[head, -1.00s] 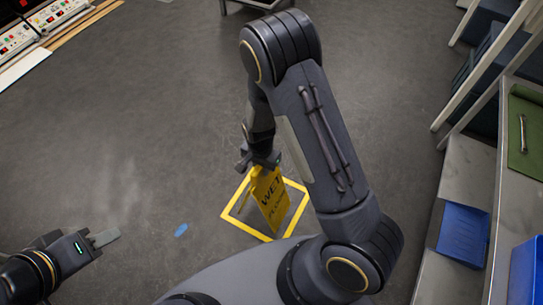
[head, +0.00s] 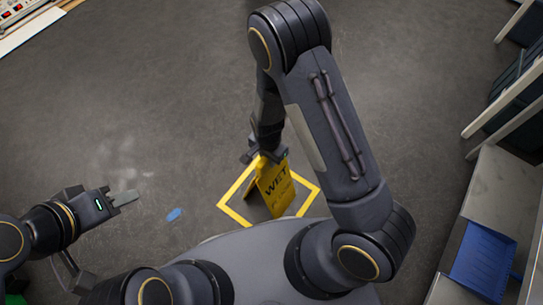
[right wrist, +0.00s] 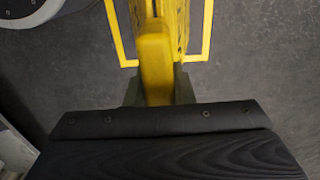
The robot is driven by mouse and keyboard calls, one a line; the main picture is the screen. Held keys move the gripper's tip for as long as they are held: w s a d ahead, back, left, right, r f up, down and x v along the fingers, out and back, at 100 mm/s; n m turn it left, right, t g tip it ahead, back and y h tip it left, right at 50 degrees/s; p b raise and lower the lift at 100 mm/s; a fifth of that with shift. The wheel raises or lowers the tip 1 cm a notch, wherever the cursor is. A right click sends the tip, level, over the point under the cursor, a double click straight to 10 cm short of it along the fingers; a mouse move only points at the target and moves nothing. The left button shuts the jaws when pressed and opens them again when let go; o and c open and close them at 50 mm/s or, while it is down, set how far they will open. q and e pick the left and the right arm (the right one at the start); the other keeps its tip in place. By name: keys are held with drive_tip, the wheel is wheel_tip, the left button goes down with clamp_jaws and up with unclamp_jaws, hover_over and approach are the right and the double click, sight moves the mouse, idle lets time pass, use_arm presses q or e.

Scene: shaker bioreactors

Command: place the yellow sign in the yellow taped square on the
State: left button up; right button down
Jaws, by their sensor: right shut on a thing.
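The yellow sign (head: 274,190) with dark "WET" lettering stands upright within the outline of the yellow taped square (head: 234,215) on the floor in the head view. My right gripper (head: 262,157) is shut on the sign's top edge. In the right wrist view the sign (right wrist: 154,55) runs up from between the fingers, with the taped outline (right wrist: 116,35) around it. I cannot tell whether the sign's feet touch the floor. My left gripper (head: 124,199) is at the lower left, over bare floor; its fingers look close together, but the gap is unclear.
A small blue patch (head: 174,214) lies on the floor left of the square. A shelf unit with a blue bin (head: 483,258) stands at the right. Lab equipment (head: 25,22) is at the top left. The grey floor between is clear.

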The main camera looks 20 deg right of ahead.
drive_tip(key=shift+a+r, duration=0.1)
drive_tip(key=shift+f, duration=0.2)
drive_tip(key=c, duration=1.3)
unclamp_jaws()
drive_tip(key=shift+o, duration=0.2)
wheel_tip(320, 180, up, 11)
drive_tip(key=p, duration=0.4)
drive_tip(key=shift+p, duration=0.4)
drive_tip(key=shift+r, duration=0.75)
